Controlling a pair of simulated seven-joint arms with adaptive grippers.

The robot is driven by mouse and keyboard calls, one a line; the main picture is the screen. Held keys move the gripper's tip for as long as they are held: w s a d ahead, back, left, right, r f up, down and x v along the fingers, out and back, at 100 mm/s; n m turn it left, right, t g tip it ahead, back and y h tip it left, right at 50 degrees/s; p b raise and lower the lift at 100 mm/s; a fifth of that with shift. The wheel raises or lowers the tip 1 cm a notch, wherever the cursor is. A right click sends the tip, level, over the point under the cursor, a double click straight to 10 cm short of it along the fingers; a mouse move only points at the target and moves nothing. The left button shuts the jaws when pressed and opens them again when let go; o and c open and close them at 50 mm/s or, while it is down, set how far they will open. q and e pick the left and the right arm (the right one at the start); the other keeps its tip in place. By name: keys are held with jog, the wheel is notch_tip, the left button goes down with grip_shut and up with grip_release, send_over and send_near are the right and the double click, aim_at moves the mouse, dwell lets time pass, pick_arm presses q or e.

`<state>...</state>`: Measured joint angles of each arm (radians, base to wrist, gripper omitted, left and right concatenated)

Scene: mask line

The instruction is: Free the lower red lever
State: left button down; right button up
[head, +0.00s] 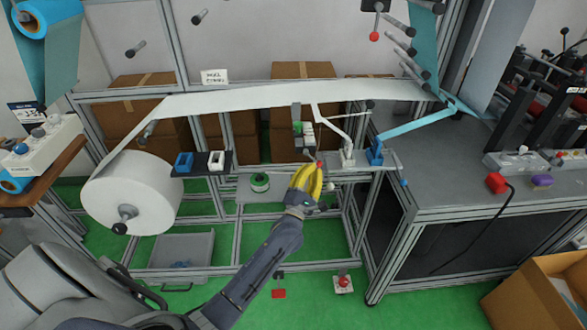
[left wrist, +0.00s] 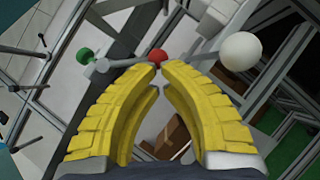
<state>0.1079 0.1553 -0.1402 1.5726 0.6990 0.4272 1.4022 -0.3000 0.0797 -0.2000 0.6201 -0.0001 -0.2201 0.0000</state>
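A red ball knob (head: 320,164) on a thin grey lever sits below the white web in the middle of the head view. The red knob shows in the left wrist view (left wrist: 157,56) right at my fingertips. My left gripper (head: 313,168) has yellow ribbed fingers, and it also shows in the left wrist view (left wrist: 161,68). Its tips nearly meet at the near side of the knob, closer together than the knob is wide. I cannot tell whether they grip or only touch it. Another red ball (head: 374,36) hangs higher up, at the upper right. My right gripper is out of view.
A white ball knob (left wrist: 241,50) is right of my fingers and a green knob (left wrist: 84,56) is left. The white web (head: 260,97) runs above from the big roll (head: 130,195). A blue lever arm (head: 410,130) and the dark-sided bench (head: 450,180) stand to the right.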

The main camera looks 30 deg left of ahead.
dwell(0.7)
pick_arm(q)
jog(key=s+a+f, duration=0.2)
jog(key=shift+s+a+f, duration=0.1)
jog(key=shift+s+a, duration=0.2)
jog(key=r+v, duration=0.1)
jog(key=v, duration=0.8)
jog(key=shift+s, duration=0.6)
jog(key=shift+a+f, duration=0.1)
